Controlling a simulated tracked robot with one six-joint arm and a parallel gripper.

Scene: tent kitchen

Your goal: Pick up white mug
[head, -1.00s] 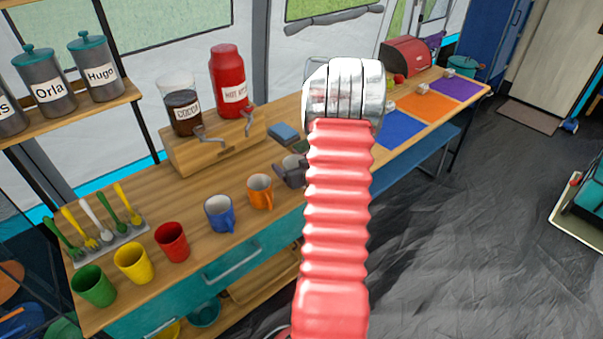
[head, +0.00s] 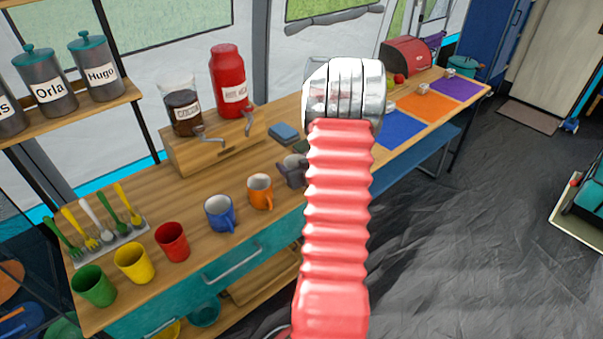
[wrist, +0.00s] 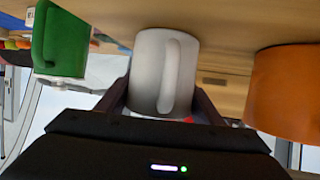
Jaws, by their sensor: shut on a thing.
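The white mug (wrist: 150,70) is between the two dark fingers of my gripper (wrist: 160,98) in the wrist view, with its handle facing the camera. My gripper is shut on it, one finger on each side. In the head view a small pale part of the mug (head: 294,161) shows beside my dark gripper (head: 290,174), over the counter and behind the orange mug. My red arm hides the rest. I cannot tell whether the mug touches the counter.
Another green mug (wrist: 61,42) shows in the wrist view. A wooden dispenser stand (head: 205,150) is behind.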

